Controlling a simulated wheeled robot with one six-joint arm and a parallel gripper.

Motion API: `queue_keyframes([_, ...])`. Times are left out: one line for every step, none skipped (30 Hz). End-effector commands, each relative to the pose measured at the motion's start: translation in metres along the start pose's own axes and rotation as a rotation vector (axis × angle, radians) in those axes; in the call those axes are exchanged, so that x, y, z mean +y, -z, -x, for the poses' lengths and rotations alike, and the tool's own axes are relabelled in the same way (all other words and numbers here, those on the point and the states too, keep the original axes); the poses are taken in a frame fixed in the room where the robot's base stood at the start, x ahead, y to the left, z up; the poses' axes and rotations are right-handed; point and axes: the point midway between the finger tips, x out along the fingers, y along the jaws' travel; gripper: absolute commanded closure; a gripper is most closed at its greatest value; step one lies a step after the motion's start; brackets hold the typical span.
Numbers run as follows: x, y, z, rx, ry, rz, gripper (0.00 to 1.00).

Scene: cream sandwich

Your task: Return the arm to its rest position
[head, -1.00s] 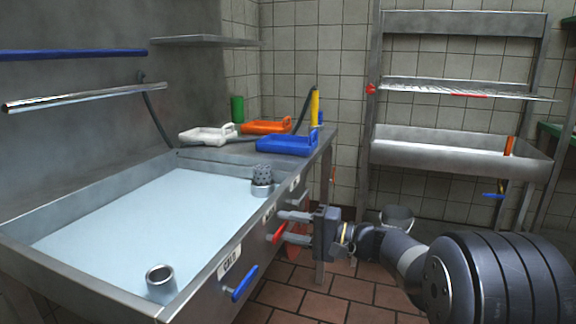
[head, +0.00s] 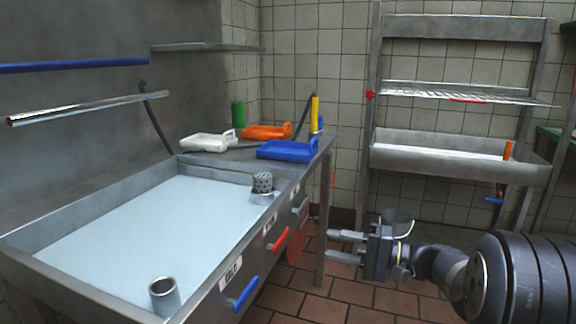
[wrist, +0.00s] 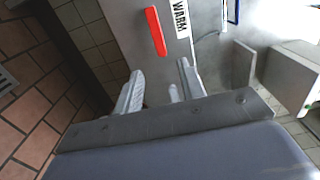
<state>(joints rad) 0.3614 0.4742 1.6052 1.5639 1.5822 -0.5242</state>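My gripper (head: 345,246) is in the head view, right of the sink's front side and above the tiled floor. Its two fingers point left and are apart, with nothing between them. In the wrist view my gripper (wrist: 158,88) also shows its fingers spread and empty, with the front panel carrying the red handle (wrist: 155,31) and the WARM label beyond them. The gripper touches nothing that I can see.
The sink (head: 90,285) has a blue handle (head: 243,292) and a red handle (head: 279,239) on its front. White, orange and blue (head: 287,149) trays lie on the counter behind. A steel rack with a basin (head: 455,165) stands at the right.

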Motion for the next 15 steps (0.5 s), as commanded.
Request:
queue_keyframes([0.002,-0.001,-0.008,-0.005,0.000,0.001,0.62])
queue_keyframes([0.002,-0.001,-0.014,-0.005,-0.001,0.002,0.62])
queue_keyframes([0.002,-0.001,-0.021,-0.006,0.001,0.002,0.62])
queue_keyframes([0.002,-0.001,-0.026,-0.005,0.001,0.002,0.62])
queue_keyframes([0.002,-0.001,-0.032,-0.005,0.000,0.001,0.62])
queue_keyframes([0.003,-0.001,-0.039,-0.006,0.000,0.001,0.62])
queue_keyframes([0.003,-0.001,-0.045,-0.005,0.000,0.001,0.62])
queue_keyframes([0.002,-0.001,-0.050,-0.005,0.001,0.001,0.62])
queue_keyframes([0.002,-0.001,-0.058,-0.005,0.000,0.002,0.62])
queue_keyframes([0.002,-0.001,-0.064,-0.005,0.000,0.002,0.62])
queue_keyframes([0.002,-0.001,-0.070,-0.006,0.000,0.002,0.62])
queue_keyframes([0.003,-0.001,-0.078,-0.005,0.000,0.002,0.62])
queue_keyframes([0.002,-0.001,-0.084,-0.005,0.001,0.001,0.62])
queue_keyframes([0.002,-0.001,-0.090,-0.005,0.001,0.001,0.62])
queue_keyframes([0.002,-0.001,-0.099,-0.005,0.001,0.001,0.62])
